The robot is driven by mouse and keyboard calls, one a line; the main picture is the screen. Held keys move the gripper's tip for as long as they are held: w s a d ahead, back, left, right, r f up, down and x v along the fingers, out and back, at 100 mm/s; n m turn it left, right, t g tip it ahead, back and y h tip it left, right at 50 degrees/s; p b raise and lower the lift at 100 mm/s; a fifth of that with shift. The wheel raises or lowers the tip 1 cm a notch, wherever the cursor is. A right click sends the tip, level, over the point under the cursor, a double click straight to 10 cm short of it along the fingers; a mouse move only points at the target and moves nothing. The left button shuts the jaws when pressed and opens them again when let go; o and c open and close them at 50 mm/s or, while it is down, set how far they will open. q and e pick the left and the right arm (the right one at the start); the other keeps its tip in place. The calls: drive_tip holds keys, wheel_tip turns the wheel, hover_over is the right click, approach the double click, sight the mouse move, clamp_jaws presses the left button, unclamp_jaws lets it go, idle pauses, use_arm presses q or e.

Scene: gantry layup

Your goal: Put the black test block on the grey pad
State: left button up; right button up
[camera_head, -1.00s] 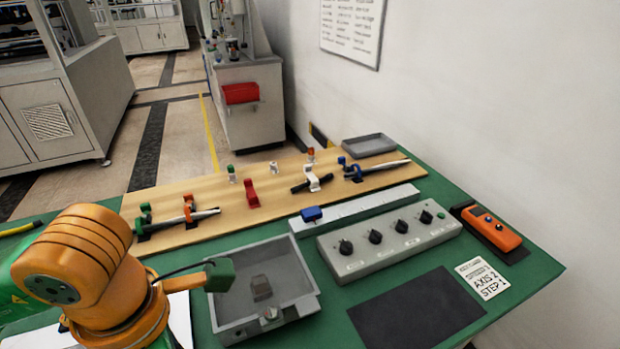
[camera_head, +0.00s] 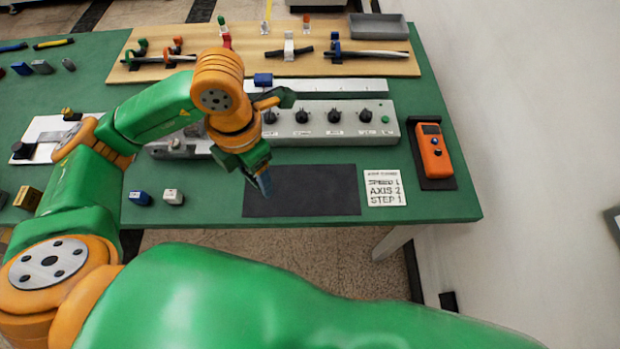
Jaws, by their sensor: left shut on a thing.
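The grey pad (camera_head: 320,192) is a flat dark charcoal rectangle near the table's front edge. My left gripper (camera_head: 264,184) points down over the left part of this pad. It is shut on a small dark, bluish thing at its fingertips, mostly hidden by the fingers. I cannot tell for sure that this is the black test block, and no other block in view is plainly it. Whether the held thing touches the pad cannot be told. My right gripper is not in view.
A control box with knobs (camera_head: 350,133) stands behind the pad. A printed card (camera_head: 382,187) and an orange handset (camera_head: 433,150) lie to its right. A blue block (camera_head: 139,197) and a white block (camera_head: 173,197) stand left. The pad's right part is clear.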

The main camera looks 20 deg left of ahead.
use_arm(q)
drive_tip(key=w+d, duration=0.2)
drive_tip(key=p, duration=0.1)
hover_over(301, 189)
wheel_tip(301, 189, down, 7)
drive_tip(key=shift+s+d+f, duration=0.1)
drive_tip(key=shift+d+f, duration=0.05)
drive_tip(key=shift+f, duration=0.05)
wheel_tip(301, 189, down, 3)
drive_tip(key=shift+r, duration=0.1)
drive_tip(key=shift+f, duration=0.2)
drive_tip(key=shift+f, duration=0.15)
drive_tip(key=o, duration=1.5)
drive_tip(key=shift+c, duration=0.2)
